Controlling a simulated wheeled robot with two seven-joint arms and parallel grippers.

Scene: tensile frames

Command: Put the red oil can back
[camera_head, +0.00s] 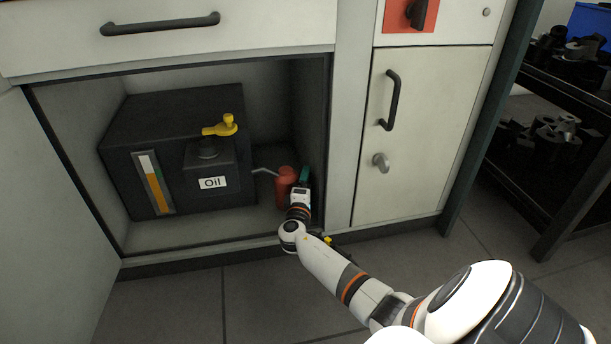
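The red oil can (285,186) stands upright on the floor of the open cabinet, near its right wall. Its thin grey spout points left toward a black oil tank. My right arm reaches in from the lower right, and my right gripper (301,184) is at the right side of the can. The wrist hides the fingers, so whether they are closed on the can does not show. My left gripper is not in the picture.
The black tank (125,118) labelled Oil, with a yellow valve (222,126), fills the cabinet's left and middle. The open door (45,220) stands at left. A closed door (425,130) is at right. A black shelf (560,190) with dark parts stands far right.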

